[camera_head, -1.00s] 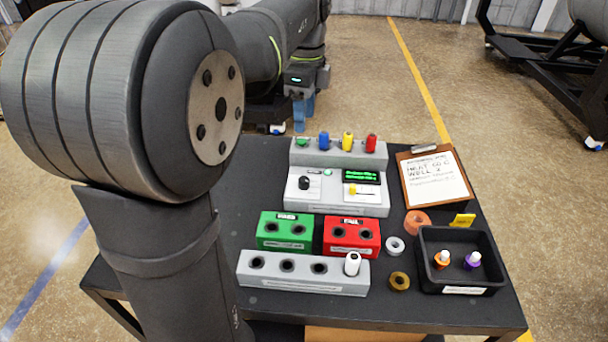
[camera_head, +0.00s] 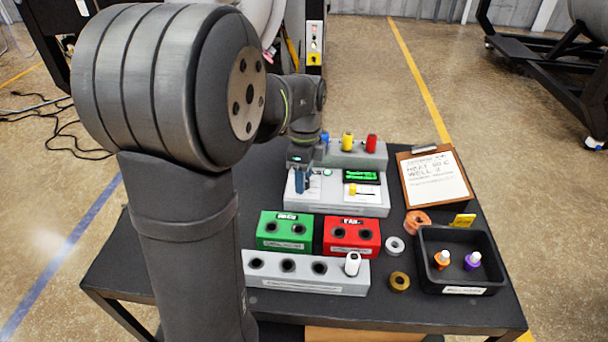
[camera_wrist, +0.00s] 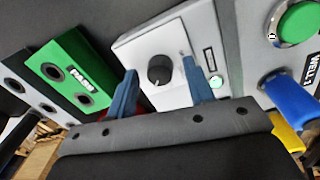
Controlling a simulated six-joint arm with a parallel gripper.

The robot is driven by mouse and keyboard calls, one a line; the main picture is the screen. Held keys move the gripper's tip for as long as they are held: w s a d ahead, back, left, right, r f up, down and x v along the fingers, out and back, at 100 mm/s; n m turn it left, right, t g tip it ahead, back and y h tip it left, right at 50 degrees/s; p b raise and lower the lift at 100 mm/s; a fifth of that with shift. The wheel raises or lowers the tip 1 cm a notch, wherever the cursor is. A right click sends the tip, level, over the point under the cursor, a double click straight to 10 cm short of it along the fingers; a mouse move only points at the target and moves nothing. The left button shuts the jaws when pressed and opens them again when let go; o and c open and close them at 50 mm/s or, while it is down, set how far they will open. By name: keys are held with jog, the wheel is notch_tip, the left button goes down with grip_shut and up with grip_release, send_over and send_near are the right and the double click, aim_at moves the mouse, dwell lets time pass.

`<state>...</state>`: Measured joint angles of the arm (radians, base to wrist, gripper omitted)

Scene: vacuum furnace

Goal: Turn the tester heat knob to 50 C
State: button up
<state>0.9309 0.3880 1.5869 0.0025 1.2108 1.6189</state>
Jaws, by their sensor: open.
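The tester (camera_head: 352,207) is a light grey box at the back of the table. Its black heat knob (camera_wrist: 160,69) shows in the wrist view on a white panel, with a pale marker line on it; its setting cannot be read. My gripper (camera_wrist: 166,82) is open, one blue finger on each side of the knob in the picture. I cannot tell whether the fingers touch it. In the head view my gripper (camera_head: 302,190) hangs over the tester's left panel and hides the knob. A lit green display (camera_head: 362,177) is on the tester's right side.
Green (camera_head: 285,231) and red (camera_head: 352,236) blocks and a grey rack (camera_head: 310,273) stand in front of the tester. Coloured plugs, including a yellow one (camera_head: 347,141), stand behind. A clipboard (camera_head: 434,178) and black tray (camera_head: 462,290) are at the right.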

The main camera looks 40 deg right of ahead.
jog(key=c, duration=1)
